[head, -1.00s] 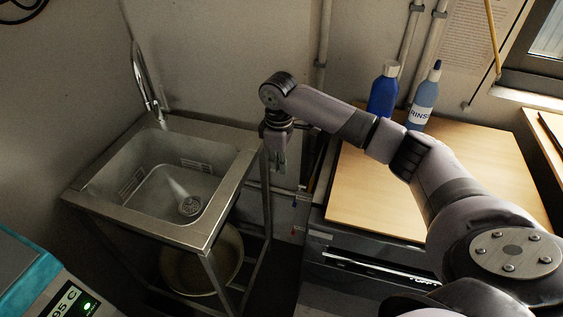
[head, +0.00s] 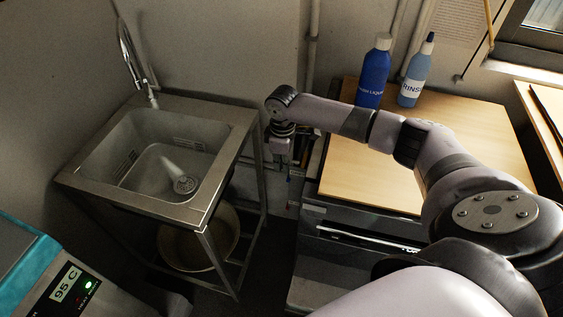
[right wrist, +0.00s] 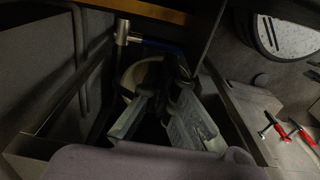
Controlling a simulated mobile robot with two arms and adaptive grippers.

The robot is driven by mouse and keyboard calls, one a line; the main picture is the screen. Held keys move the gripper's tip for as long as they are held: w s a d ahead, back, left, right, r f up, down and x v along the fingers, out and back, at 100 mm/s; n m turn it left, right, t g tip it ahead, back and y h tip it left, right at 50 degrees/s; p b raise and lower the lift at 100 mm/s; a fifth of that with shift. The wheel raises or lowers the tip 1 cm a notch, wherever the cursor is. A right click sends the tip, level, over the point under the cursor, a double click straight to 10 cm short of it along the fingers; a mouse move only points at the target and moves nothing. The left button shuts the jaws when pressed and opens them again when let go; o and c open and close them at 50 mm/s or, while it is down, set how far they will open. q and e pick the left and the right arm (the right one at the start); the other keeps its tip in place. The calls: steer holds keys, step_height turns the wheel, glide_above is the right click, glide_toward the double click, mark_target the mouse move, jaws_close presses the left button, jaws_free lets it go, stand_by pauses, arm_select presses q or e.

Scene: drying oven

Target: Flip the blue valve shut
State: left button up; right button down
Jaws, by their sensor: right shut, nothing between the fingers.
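A blue strip (right wrist: 168,46), which looks like the blue valve's handle, shows in the right wrist view beside a silver pipe fitting (right wrist: 124,36). It is dark and partly hidden behind my fingers, so its exact angle cannot be told. My right gripper (right wrist: 165,130) is shut and empty, just short of the blue strip in that picture; whether it touches cannot be told. In the head view my right gripper (head: 284,168) points down in the gap between the sink stand and the wooden-topped cabinet. My left gripper is not in view.
The steel sink (head: 150,205) stands left of the gripper, with a round bin (head: 190,262) below. The wooden top (head: 365,185) on the right carries a dark blue bottle (head: 373,78) and a rinse bottle (head: 415,77). Red-handled valves (right wrist: 270,122) show in the right wrist view.

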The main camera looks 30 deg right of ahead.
steer(key=shift+s+a+f+t+h+p, duration=0.1)
steer(key=shift+t+h+p, duration=0.2)
steer(key=shift+p, duration=0.3)
steer(key=shift+p, duration=0.35)
steer(key=shift+s+a+f+h+p, duration=0.2)
steer(key=shift+f+p, duration=0.4)
steer(key=shift+p, duration=0.45)
steer(key=shift+s+a+f+h+p, duration=0.15)
steer(key=shift+f+p, duration=0.45)
steer(key=shift+p, duration=0.45)
steer(key=shift+f, duration=0.15)
